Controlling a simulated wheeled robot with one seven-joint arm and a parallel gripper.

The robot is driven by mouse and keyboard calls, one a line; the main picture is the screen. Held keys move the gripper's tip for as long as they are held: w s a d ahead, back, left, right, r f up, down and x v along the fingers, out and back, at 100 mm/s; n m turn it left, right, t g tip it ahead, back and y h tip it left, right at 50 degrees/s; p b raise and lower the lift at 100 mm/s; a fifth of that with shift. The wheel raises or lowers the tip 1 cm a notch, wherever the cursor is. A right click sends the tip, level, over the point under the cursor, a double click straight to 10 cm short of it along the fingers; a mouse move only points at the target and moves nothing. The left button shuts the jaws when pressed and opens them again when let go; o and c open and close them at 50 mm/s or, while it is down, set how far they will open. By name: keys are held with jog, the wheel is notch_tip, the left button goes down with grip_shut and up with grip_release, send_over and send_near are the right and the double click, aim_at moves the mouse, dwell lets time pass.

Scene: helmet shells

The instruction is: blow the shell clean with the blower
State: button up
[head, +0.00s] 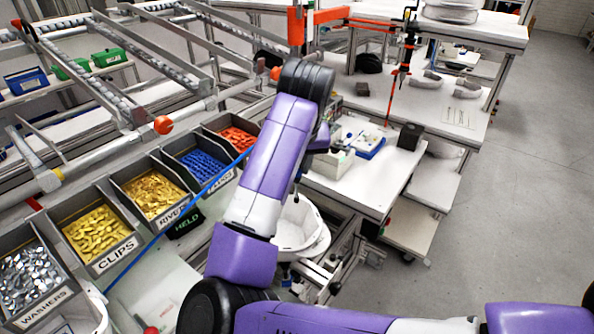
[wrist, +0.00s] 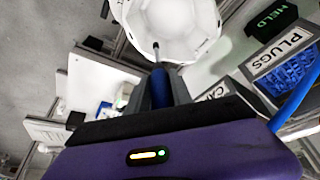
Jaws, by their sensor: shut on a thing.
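The white helmet shell (head: 298,228) sits below my arm in the head view, partly covered by it. In the wrist view the shell (wrist: 185,22) fills the top middle, its hollow inside facing the camera with a few small dark spots. My gripper (wrist: 161,88) is shut on the blue blower (wrist: 159,92). The blower's thin dark nozzle points at the shell; its tip overlaps the shell's edge in the picture, and I cannot tell the gap. A blue hose (head: 150,243) runs to the lower left. In the head view the fingers are mostly hidden by my arm.
Bins of washers (head: 30,278), clips (head: 97,232), rivets (head: 153,192) and plugs (head: 203,165) line the left. A black block marked HELD (head: 186,223) stands beside them. A white bench (head: 375,185) with a blue-edged tray (head: 370,147) lies right. Open floor is far right.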

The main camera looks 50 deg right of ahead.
jog(key=shift+r, duration=3.85)
